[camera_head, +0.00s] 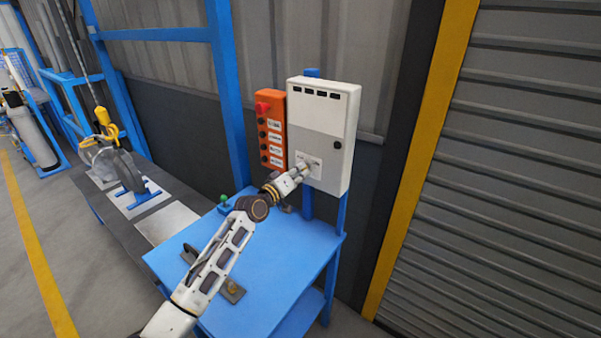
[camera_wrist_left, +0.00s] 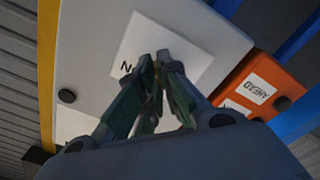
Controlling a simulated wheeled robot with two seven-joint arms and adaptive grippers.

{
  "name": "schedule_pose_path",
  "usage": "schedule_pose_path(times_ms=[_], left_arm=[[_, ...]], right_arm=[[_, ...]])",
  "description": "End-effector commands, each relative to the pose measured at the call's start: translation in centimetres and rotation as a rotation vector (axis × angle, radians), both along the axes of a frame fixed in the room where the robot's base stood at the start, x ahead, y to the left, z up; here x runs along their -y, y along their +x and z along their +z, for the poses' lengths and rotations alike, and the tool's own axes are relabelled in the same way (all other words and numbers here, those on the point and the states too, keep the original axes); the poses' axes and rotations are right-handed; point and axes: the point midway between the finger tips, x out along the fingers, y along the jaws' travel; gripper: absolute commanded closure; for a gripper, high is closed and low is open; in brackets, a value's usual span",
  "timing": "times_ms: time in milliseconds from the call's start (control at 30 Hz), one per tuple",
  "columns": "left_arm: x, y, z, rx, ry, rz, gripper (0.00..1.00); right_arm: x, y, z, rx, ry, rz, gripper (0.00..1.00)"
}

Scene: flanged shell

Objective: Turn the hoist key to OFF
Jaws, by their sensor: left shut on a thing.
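A light grey control box (camera_head: 322,112) stands upright at the back of the blue bench. A white label plate (camera_wrist_left: 182,36) is on its front, with part of a dark letter like N showing beside my fingers. My left gripper (camera_head: 306,168) is at the lower left of the box front. In the left wrist view its fingers (camera_wrist_left: 161,62) are closed together over the label plate. They are shut on the hoist key, which they hide, so I cannot tell which way it points.
An orange push-button station (camera_head: 271,130) with a red knob stands just left of the box. The blue bench top (camera_head: 290,240) below has a small green-topped part and metal brackets. A yellow post (camera_head: 420,160) and ribbed shutter stand to the right.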

Motion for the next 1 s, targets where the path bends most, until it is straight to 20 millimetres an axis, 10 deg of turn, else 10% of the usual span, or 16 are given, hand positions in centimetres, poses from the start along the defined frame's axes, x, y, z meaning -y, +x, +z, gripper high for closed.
schedule_pose_path(times_ms=[133,333,1000], left_arm=[[-0.1,0.0,0.0,0.001,0.000,0.001,1.00],[0.0,0.0,0.0,0.002,0.001,0.001,0.73],[-0.8,-1.1,0.0,0.002,0.001,0.001,0.73]], right_arm=[[-0.1,0.0,0.0,0.000,0.001,-0.001,0.60],[-0.3,0.0,0.0,0.000,0.003,-0.001,0.60],[-0.1,0.0,0.0,0.001,0.001,0.000,0.60]])
